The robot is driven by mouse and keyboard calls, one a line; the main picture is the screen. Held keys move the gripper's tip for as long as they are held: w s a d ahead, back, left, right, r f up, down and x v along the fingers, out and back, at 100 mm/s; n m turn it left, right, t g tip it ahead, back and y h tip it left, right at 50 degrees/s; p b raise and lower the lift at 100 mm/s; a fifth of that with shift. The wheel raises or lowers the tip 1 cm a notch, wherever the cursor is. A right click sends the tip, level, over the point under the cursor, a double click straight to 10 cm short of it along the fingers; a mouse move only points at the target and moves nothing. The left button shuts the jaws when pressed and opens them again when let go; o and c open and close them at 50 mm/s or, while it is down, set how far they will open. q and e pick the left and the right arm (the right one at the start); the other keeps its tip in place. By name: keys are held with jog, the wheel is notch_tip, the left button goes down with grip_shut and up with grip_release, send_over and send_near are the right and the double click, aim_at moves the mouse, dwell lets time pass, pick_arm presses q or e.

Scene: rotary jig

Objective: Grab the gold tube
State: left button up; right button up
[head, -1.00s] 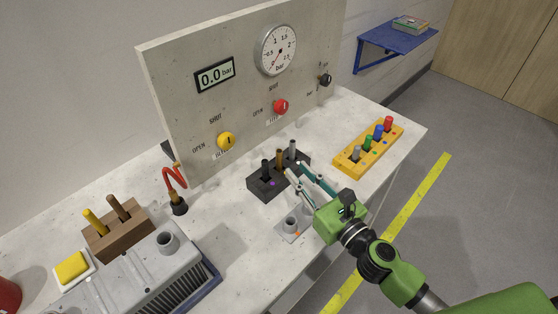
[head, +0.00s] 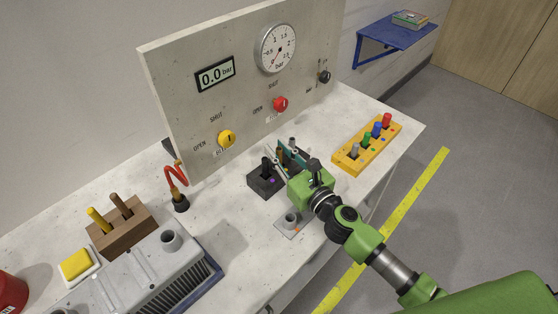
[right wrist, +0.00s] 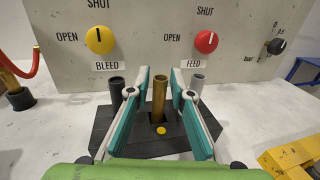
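The gold tube (right wrist: 159,98) stands upright in the middle slot of a black block (right wrist: 115,143), behind a yellow dot. A black tube (right wrist: 116,90) stands to its left and a grey tube (right wrist: 198,83) to its right. My right gripper (right wrist: 161,84) is open, with one teal-padded finger on each side of the gold tube. Gaps show between both fingers and the tube. In the head view the right gripper (head: 281,152) reaches over the black block (head: 262,184) and partly hides the tubes. My left gripper is out of view.
The upright panel with yellow knob (head: 226,139), red knob (head: 280,104) and gauge stands close behind the block. A yellow rack (head: 346,163) with coloured pegs is to the right. A small grey fixture (head: 290,220) sits in front.

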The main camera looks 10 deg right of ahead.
grip_shut()
